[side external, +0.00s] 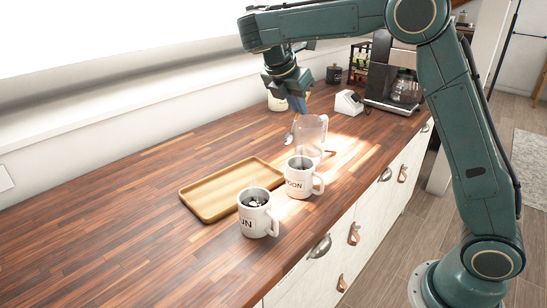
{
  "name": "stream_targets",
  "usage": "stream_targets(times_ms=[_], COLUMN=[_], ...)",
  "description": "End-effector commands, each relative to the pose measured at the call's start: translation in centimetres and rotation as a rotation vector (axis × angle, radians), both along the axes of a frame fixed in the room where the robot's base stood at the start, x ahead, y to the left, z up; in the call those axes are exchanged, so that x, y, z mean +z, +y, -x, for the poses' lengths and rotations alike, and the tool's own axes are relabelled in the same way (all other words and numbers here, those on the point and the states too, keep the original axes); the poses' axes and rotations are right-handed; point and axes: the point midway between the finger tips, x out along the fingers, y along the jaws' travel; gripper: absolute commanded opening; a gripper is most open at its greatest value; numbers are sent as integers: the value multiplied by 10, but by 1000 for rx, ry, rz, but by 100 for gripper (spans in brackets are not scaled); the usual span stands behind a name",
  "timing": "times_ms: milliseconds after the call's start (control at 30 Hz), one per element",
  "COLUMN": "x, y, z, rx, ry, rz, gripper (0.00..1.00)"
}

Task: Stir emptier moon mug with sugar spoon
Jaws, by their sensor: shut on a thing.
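A white mug (299,182) with lettering that reads "OON" stands on the wooden counter, handle to the right. Its inside looks dark; its fill level cannot be told. A second white mug (254,220), lettered "UN", stands nearer the camera, with dark contents and pale bits on top. My gripper (297,100) is above the counter, behind and above the mugs, pointing down. It is shut on what appears to be the spoon (290,136), whose end hangs below, just left of the clear pitcher. The spoon's handle is largely hidden by the gripper.
A clear pitcher (312,133) stands just behind the "OON" mug. A wooden tray (190,203) lies left of the mugs. A white device (348,103), a dark canister (333,75) and a coffee machine (380,77) are at the back. The counter's left side is clear.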

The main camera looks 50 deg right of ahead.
Motion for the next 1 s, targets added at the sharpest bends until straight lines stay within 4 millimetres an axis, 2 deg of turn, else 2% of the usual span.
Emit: stream_targets(times_ms=[100, 300, 667, 1000], x=[8, 14, 13, 4], y=[-3, -6, -8, -20], z=[16, 29, 30, 30], rx=[-6, -16, -17, -18], ry=[1, 3, 3, 3], rz=[34, 62, 64, 65], gripper=[0, 0, 0, 0])
